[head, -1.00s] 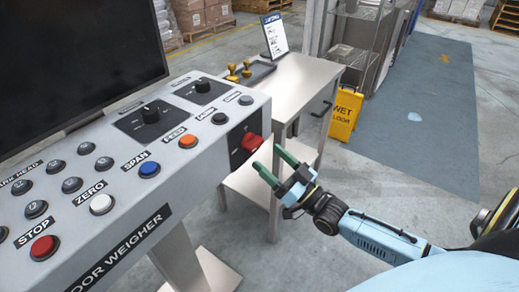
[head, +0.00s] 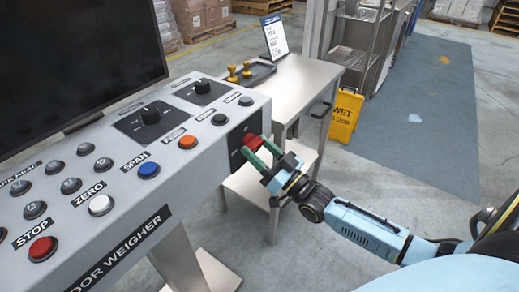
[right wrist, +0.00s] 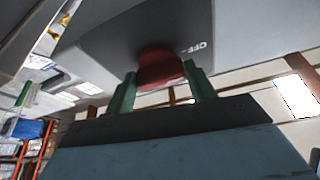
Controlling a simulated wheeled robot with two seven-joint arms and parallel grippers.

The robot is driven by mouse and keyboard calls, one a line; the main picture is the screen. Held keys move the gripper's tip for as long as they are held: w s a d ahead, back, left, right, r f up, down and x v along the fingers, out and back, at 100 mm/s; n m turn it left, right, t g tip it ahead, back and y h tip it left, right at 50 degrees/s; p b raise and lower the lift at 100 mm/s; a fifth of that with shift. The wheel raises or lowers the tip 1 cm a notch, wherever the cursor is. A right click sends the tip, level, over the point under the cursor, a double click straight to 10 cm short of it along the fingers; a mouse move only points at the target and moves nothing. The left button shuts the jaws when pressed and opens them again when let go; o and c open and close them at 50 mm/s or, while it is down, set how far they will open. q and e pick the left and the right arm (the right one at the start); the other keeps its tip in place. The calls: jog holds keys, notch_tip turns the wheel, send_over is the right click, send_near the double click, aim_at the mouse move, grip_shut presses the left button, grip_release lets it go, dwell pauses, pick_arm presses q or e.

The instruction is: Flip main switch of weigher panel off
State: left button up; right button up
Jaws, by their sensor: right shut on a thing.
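The weigher panel (head: 165,205) is a light grey sloped console on the left of the head view. Its main switch (head: 252,141) is a red knob on a dark plate at the panel's right end. In the right wrist view the red switch (right wrist: 160,70) sits between the two green fingers, with "OFF" lettering to its right. My right gripper (head: 260,153) is at the switch, its green fingers shut on the red knob. The knob's far side is hidden by the fingers. My left gripper is not in view.
Push buttons, including a red stop button (head: 42,248), and two black dials cover the panel. A black screen (head: 75,60) stands behind it. A steel table (head: 305,85) and a yellow wet floor sign (head: 345,115) stand to the right. Open floor lies beyond.

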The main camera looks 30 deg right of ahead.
jog(key=shift+n+y, duration=0.3)
jog(key=shift+n, duration=0.4)
jog(key=shift+d+n+g+y, duration=0.1)
jog(key=shift+n+g+y, duration=0.2)
jog(key=shift+n+y, duration=0.15)
jog(key=shift+n, duration=0.45)
jog(key=shift+c, duration=0.2)
jog(key=o, duration=0.7)
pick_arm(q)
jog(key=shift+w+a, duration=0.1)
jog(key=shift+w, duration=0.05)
pick_arm(e)
jog(key=shift+o, duration=1.4)
